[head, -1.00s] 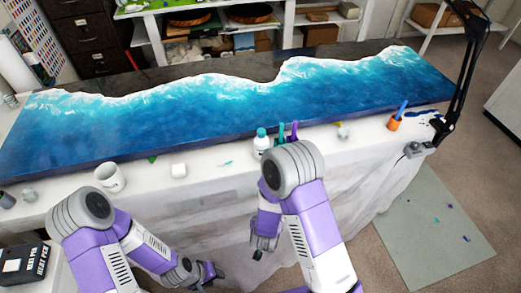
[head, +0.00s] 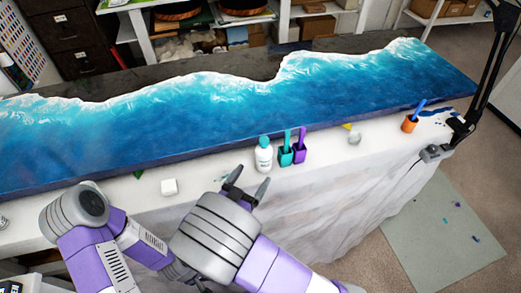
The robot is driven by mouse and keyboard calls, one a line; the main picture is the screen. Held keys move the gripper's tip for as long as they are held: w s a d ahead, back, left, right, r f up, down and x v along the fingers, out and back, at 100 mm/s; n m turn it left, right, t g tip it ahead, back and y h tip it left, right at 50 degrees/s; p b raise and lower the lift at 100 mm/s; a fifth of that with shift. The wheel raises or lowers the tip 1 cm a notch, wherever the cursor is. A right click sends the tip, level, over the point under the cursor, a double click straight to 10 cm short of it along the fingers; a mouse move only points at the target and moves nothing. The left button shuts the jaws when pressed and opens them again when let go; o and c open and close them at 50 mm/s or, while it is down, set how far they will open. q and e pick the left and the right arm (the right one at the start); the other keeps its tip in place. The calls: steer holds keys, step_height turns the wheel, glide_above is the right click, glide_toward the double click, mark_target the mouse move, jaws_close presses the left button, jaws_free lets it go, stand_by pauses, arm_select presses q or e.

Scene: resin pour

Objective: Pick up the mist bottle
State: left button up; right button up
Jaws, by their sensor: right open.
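A white bottle with a teal cap and dark lettering (head: 264,157), the likely mist bottle, stands upright on the white-covered table, at the front edge of the blue wave panel. My right gripper (head: 249,180) is open and empty. Its two dark fingers point up toward the bottle, just below it in the picture, and I see no contact. My left arm comes in at the lower left. Its gripper is hidden behind my right arm.
A teal holder (head: 286,155) and a purple holder (head: 300,151) stand close to the bottle's right. An orange cup (head: 410,123) and a black lamp arm (head: 482,85) are at the right. The wave panel (head: 200,120) fills the table behind.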

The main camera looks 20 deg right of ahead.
mark_target(260, 162)
steer(key=x, duration=0.2)
steer(key=b+x, duration=0.1)
steer(key=x, duration=0.4)
steer(key=shift+w+a+r, duration=0.1)
steer(key=shift+r, duration=0.2)
steer(key=shift+c, duration=0.2)
steer(key=shift+r, duration=0.1)
steer(key=c, duration=1.4)
